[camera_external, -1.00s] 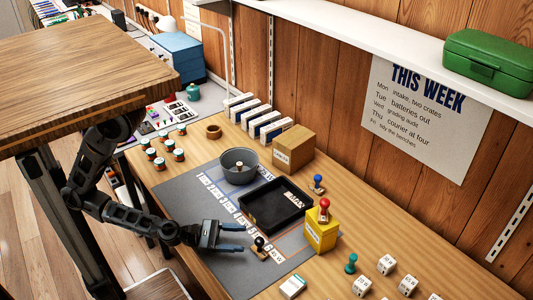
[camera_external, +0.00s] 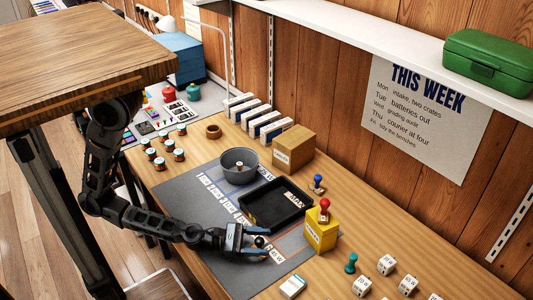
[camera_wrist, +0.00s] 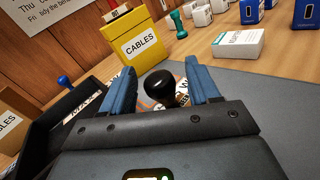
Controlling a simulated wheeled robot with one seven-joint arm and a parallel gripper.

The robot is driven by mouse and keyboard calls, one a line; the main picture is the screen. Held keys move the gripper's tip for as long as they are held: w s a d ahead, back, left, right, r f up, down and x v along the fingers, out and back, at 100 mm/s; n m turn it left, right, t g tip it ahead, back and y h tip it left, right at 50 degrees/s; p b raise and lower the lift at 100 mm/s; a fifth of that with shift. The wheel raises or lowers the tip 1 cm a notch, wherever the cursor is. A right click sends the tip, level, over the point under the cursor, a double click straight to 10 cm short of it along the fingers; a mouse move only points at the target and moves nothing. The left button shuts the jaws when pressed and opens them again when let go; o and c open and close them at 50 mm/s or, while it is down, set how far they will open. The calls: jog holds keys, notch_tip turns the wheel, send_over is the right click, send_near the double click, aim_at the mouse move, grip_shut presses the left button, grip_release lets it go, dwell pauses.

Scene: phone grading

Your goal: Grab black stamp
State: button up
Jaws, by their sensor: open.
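The black stamp (camera_external: 260,242) has a round dark knob and stands on the grey mat (camera_external: 219,284). In the wrist view its knob (camera_wrist: 168,88) sits between the two blue fingers, with its lower part partly hidden by the gripper body. My gripper (camera_external: 256,243) is open, with a finger on each side of the stamp. In the wrist view the gripper (camera_wrist: 164,90) shows a gap between each finger and the knob.
A black tray (camera_external: 262,229) lies just behind the gripper. A yellow CABLES box (camera_external: 320,234) with a red stamp (camera_external: 324,208) on top stands to the right. A blue stamp (camera_external: 317,183), a green stamp (camera_external: 351,264) and a small white box (camera_external: 293,287) are nearby.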

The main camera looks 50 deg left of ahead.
jog(key=c, duration=1.1)
